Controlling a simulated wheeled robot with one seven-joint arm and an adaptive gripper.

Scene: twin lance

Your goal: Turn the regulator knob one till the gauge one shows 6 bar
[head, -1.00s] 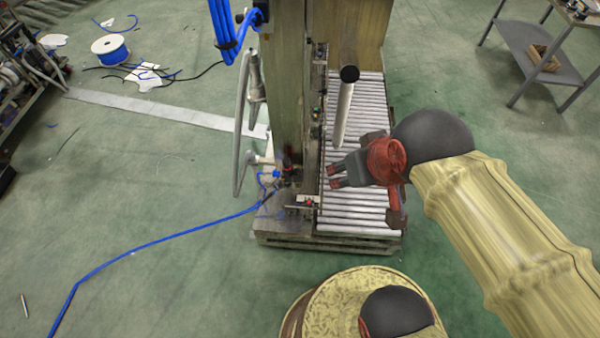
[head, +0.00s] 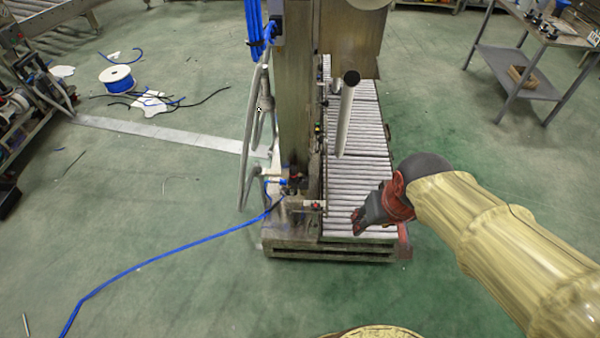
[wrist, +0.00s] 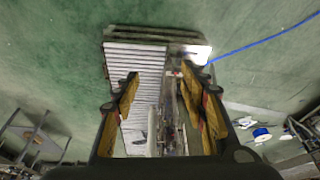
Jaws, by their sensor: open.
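The metal machine post (head: 297,90) stands beside a roller conveyor in the head view. Small fittings with red and dark parts (head: 316,206) sit low on its front, too small to tell whether one is regulator knob one. No gauge face or reading can be made out. My gripper (head: 357,224) is open and empty, to the right of these fittings and over the near end of the rollers in the picture. In the wrist view its two fingers (wrist: 161,84) stand apart, with the rollers and post beyond them.
The roller conveyor (head: 365,190) lies right of the post. An upright grey tube (head: 346,115) rises above it. A blue hose (head: 160,246) crosses the floor at left, and a blue spool (head: 117,79) lies farther back. A table (head: 530,85) stands at right. The green floor in front is clear.

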